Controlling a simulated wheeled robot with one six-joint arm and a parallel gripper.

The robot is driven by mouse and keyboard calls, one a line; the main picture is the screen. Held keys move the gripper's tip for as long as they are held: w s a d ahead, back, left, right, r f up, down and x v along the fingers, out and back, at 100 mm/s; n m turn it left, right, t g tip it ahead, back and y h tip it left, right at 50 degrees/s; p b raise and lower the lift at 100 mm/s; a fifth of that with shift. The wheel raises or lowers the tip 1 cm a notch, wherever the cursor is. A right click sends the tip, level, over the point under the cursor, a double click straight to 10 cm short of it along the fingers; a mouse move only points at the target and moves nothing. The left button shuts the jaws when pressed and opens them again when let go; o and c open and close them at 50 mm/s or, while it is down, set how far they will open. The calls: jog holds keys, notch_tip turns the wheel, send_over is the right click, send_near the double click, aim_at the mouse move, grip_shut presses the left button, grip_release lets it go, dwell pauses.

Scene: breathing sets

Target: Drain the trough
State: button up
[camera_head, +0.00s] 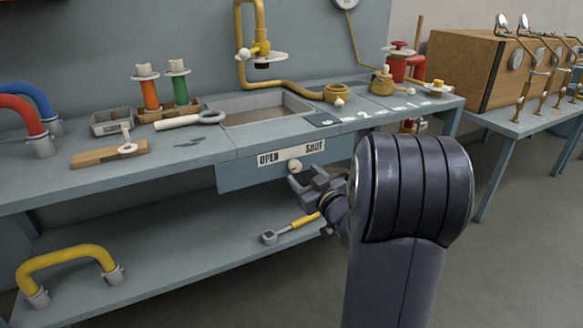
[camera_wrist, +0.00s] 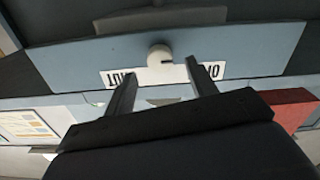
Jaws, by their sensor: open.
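The trough (camera_head: 265,108) is a rectangular grey basin sunk in the bench top; I cannot tell whether liquid stands in it. Below it, a blue-grey front panel (camera_head: 235,178) carries a white label (camera_head: 270,159) reading OPEN on the left and SHUT on the right. A small pale round knob (camera_head: 294,167) sits at the label's lower middle. In the wrist view the label is upside down, and the knob (camera_wrist: 159,56) has a dark mark on its right half. My gripper (camera_head: 312,180) is open and empty in front of the panel, its fingers (camera_wrist: 160,75) apart near the knob, not closed on it.
A yellow-handled tool (camera_head: 292,226) and a yellow hose (camera_head: 65,257) lie on the lower shelf. A yellow pipe (camera_head: 240,40) with a white-rimmed fitting overhangs the trough. A wooden cabinet (camera_head: 460,70) stands at right.

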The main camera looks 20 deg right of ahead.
aim_at(297, 168)
jog(key=w+b, duration=0.1)
jog(key=w, duration=0.6)
jog(key=shift+w+a, duration=0.15)
jog(key=shift+w, duration=0.25)
jog(key=shift+c, duration=0.5)
jog(key=c, duration=0.9)
